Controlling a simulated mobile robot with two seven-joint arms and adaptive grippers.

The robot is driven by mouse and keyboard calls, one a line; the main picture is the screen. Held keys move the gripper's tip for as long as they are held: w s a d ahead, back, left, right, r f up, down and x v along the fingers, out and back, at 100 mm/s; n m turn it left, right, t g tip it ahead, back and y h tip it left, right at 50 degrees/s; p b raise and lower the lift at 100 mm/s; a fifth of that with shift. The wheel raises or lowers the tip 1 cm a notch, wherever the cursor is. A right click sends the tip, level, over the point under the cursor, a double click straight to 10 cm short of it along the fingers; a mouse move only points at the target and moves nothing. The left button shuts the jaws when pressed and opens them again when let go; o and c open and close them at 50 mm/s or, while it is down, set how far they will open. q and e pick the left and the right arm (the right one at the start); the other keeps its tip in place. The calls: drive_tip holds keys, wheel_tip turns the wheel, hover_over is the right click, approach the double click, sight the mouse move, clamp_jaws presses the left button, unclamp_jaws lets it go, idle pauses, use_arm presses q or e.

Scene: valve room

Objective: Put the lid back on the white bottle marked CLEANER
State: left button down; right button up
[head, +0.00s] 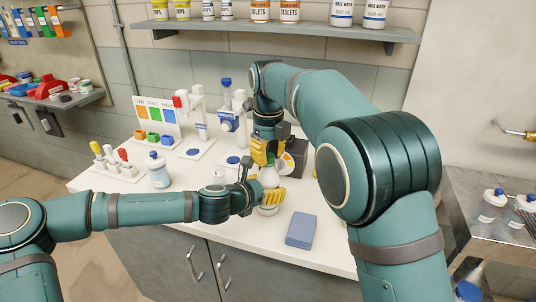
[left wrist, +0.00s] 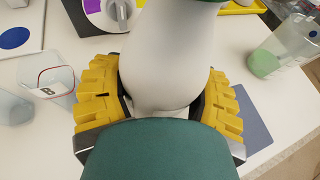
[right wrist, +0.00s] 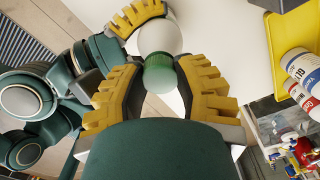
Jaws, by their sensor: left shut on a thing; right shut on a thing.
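The white bottle (head: 269,177) is upright at the front of the white counter; its marking is not in sight. My left gripper (head: 270,200) is shut around its body, as the left wrist view shows, with the bottle (left wrist: 165,60) between the yellow fingers. My right gripper (head: 268,152) is above it, shut on the green lid (right wrist: 159,74). In the right wrist view the lid lines up with the bottle (right wrist: 160,37) and looks to touch it. I cannot tell whether it is seated. A green edge (left wrist: 207,2) shows at the bottle's top in the left wrist view.
A blue-grey flat block (head: 301,229) lies right of the grippers. A blue-capped bottle (head: 158,170) stands to the left. A beaker marked B (left wrist: 48,84) and a container with green contents (left wrist: 285,45) stand close by. Racks and stands fill the counter's back.

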drive_tip(key=shift+m, duration=0.3)
drive_tip(key=o, duration=0.7)
drive_tip(key=shift+c, duration=0.2)
drive_tip(key=shift+a, duration=0.1)
drive_tip(key=shift+s+a, duration=0.1)
wheel_tip(320, 180, up, 4)
drive_tip(key=shift+f, duration=0.1)
drive_tip(key=shift+r, duration=0.35)
